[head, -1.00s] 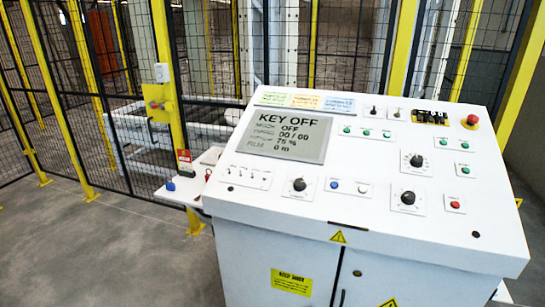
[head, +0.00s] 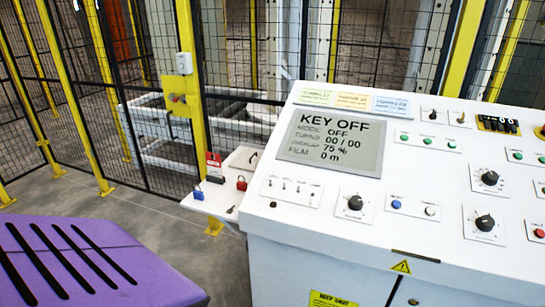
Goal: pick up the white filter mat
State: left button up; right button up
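No white filter mat can be made out in the head view. Neither of my grippers shows in the picture. A white control console (head: 300,218) fills the right half, with a display (head: 333,142) reading KEY OFF, mode OFF, 00 / 00, 75 % and 0 m.
A purple slotted surface (head: 120,262) fills the lower left corner. A yellow-framed mesh fence (head: 68,100) with a yellow latch box (head: 181,98) stands behind the console. Grey floor (head: 150,220) is bare between the purple thing and the fence.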

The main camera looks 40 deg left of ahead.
aim_at(248, 160)
jog(key=j+z, duration=0.4)
jog(key=j, duration=0.65)
jog(key=j+z, duration=0.15)
jog(key=j, duration=0.95)
